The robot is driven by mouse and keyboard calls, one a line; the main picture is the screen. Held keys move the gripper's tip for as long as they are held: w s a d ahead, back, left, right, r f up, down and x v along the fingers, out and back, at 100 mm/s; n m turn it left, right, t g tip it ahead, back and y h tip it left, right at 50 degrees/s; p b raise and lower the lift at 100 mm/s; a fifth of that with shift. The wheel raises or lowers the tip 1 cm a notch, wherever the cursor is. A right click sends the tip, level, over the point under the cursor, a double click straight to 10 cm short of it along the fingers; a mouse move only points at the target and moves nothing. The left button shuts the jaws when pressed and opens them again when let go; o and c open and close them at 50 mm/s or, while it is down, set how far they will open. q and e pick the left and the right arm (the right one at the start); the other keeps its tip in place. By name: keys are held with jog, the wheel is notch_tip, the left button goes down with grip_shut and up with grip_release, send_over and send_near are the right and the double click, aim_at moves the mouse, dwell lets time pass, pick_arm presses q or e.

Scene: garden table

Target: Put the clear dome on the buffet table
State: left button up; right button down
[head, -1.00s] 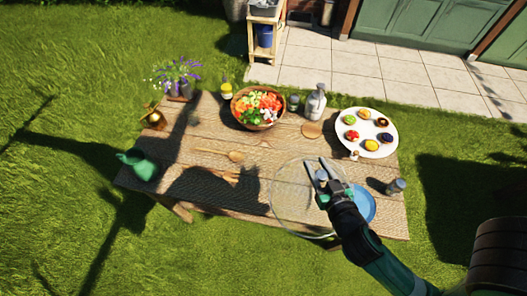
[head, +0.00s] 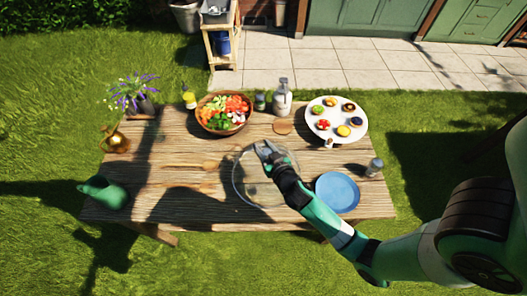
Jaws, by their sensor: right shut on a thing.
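The clear dome (head: 242,190) is a round transparent cover over the middle of the wooden table (head: 160,204), left of the blue plate. My right gripper (head: 264,150) is at the dome's top, shut on it; the small grip itself is hard to make out. I cannot tell whether the dome's rim touches the table or hangs just above it. My left gripper is not in view.
A blue plate (head: 338,192) lies right of the dome. A white platter of small pastries (head: 314,128), a salad bowl (head: 208,124), a bottle (head: 283,101) and a shaker (head: 374,167) stand around. Wooden utensils (head: 188,166) and a green watering can (head: 104,192) are left.

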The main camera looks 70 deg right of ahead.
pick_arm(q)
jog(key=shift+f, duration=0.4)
pick_arm(e)
jog(key=shift+f, duration=0.85)
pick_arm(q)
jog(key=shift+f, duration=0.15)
pick_arm(e)
jog(key=shift+f, duration=0.1)
jog(key=c, duration=0.9)
grip_release()
jog(key=shift+f+b, duration=0.2)
jog(key=shift+b, duration=0.1)
jog(key=o, duration=0.5)
jog(key=shift+r, duration=0.1)
jog(key=shift+c, duration=0.2)
